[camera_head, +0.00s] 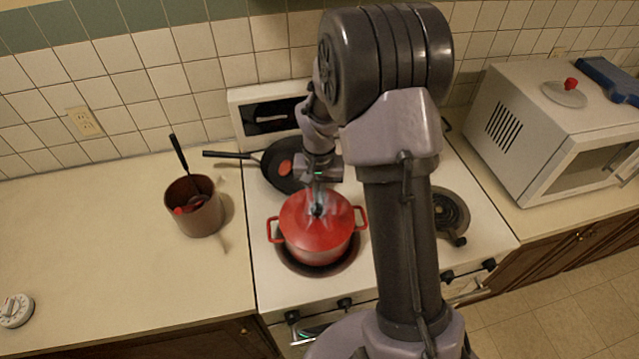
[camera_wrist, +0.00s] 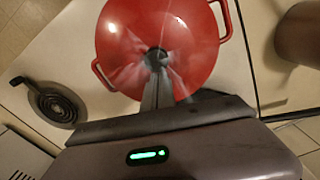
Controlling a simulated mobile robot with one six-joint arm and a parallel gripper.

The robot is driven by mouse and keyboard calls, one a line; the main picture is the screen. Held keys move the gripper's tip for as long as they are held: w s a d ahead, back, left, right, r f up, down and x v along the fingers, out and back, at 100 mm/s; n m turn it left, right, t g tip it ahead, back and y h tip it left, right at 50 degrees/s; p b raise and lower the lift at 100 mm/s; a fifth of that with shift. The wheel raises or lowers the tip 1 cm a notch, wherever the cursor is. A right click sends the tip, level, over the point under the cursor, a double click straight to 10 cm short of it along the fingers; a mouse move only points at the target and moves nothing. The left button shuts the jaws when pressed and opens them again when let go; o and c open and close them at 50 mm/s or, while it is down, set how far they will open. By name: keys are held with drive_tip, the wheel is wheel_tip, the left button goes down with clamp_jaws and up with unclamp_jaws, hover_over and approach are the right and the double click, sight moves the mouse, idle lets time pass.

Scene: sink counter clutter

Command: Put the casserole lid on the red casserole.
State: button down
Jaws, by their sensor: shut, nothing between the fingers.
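The red casserole (camera_head: 318,254) stands on the front left burner of the stove, with a handle on each side. The red casserole lid (camera_head: 300,222) lies over its top and looks about level and centred. In the wrist view the lid (camera_wrist: 190,30) fills the round between the two pot handles. A small dark knob is at its middle. My gripper (camera_head: 317,206) points down from above, its fingertips at the knob. In the wrist view my gripper (camera_wrist: 157,68) is shut with nothing held, and its tips partly hide the knob.
A dark frying pan (camera_head: 283,150) sits behind the casserole, its handle pointing left. A brown pot with utensils (camera_head: 194,208) stands on the left counter. A white microwave (camera_head: 560,125) at right carries a grey lid with a red knob (camera_head: 565,94) and a blue object (camera_head: 610,80).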

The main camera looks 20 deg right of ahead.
drive_tip(key=shift+s+a, duration=0.1)
drive_tip(key=shift+s, duration=0.05)
drive_tip(key=shift+s+a+f, duration=0.1)
drive_tip(key=shift+s, duration=0.1)
drive_tip(key=shift+s+a, duration=0.3)
drive_tip(key=shift+s, duration=0.25)
drive_tip(key=shift+w+d+r, duration=0.1)
drive_tip(key=shift+w+r, duration=0.1)
drive_tip(key=shift+r, duration=0.05)
wheel_tip(320, 180, up, 16)
drive_tip(key=r+p, duration=0.1)
drive_tip(key=p, duration=0.2)
drive_tip(key=b, duration=0.5)
approach(319, 231)
drive_tip(key=s+a+r, duration=0.2)
drive_tip(key=s, duration=0.2)
drive_tip(key=f+b, duration=0.1)
drive_tip(key=f, duration=0.3)
drive_tip(key=f+b, duration=0.1)
drive_tip(key=f, duration=0.3)
drive_tip(key=shift+w+f+b, duration=0.2)
drive_tip(key=shift+f+b, duration=0.15)
drive_tip(key=shift+b, duration=0.05)
drive_tip(key=w, duration=0.1)
drive_tip(key=w+d, duration=0.1)
drive_tip(key=w, duration=0.1)
drive_tip(key=shift+w+d, duration=0.1)
drive_tip(key=shift+d, duration=0.2)
drive_tip(key=shift+w+d, duration=0.15)
drive_tip(key=shift+w, duration=0.1)
